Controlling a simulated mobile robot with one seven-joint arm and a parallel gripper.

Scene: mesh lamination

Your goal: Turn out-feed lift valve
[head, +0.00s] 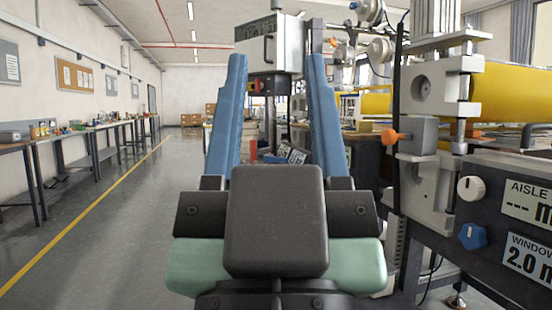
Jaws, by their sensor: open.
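My gripper (276,66) is in the middle of the head view, pointing ahead, with its two blue fingers wide apart and nothing held between them. On the machine at the right, an orange handle (396,136) sticks out to the left from a grey block (417,136). Below and to the right, a white knob (471,188) and a blue lobed knob (473,236) sit on a dark panel. No label shows which of these is the out-feed lift valve. All of them are to the right of my gripper and apart from it.
The panel carries the displays "AISLE" (532,203) and "WINDOW" (527,256). A yellow roller (510,92) lies behind the machine's uprights. A light cabinet (270,50) is ahead, partly behind my fingers. Benches (40,143) line the left wall. The grey floor (110,215) at left is clear.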

